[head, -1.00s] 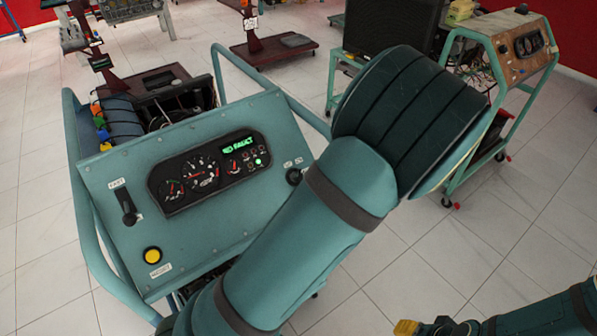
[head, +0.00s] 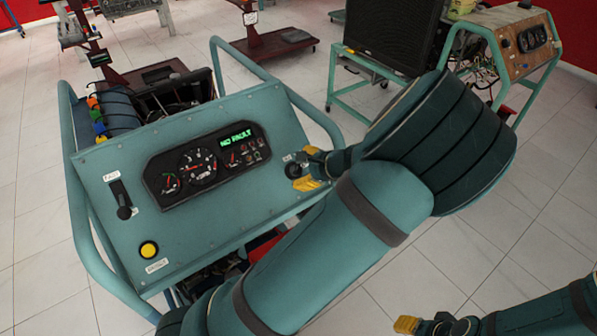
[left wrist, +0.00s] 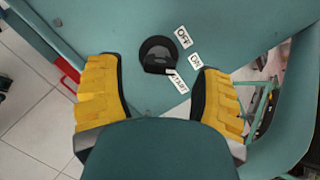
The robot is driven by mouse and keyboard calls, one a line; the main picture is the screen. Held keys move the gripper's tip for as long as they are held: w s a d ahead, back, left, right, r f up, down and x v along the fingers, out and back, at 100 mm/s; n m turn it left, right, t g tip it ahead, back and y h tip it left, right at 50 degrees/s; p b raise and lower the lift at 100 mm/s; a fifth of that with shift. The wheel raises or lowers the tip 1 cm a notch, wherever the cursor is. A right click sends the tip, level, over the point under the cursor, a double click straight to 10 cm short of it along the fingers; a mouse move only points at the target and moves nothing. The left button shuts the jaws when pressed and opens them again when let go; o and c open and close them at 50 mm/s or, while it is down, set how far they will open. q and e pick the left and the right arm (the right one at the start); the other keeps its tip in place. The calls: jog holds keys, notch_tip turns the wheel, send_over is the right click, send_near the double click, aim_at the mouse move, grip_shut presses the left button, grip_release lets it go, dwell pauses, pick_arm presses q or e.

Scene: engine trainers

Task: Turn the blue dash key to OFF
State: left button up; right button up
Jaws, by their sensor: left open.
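The dash panel (head: 225,110) is a tilted teal plate on a tube-framed trainer. The key switch (left wrist: 158,52) is a round black part on this panel, with white OFF, ON and START labels around its right side. No blue shows clearly on it. In the head view the key switch (head: 293,170) is at the panel's right edge, partly covered by my gripper. My left gripper (head: 309,172) is open, its yellow fingers (left wrist: 158,82) on either side of the switch and apart from it. My right gripper (head: 406,325) shows only partly at the bottom; its jaw state is unclear.
The gauge cluster (head: 205,165) reads NO FAULT in green. A black lever (head: 121,200) and a yellow button (head: 149,249) are on the panel's left. The teal tube frame (head: 312,108) runs behind the switch. Another trainer (head: 520,45) stands at the back right.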

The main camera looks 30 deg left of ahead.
pick_arm(q)
jog(key=shift+x, duration=1.4)
grip_shut()
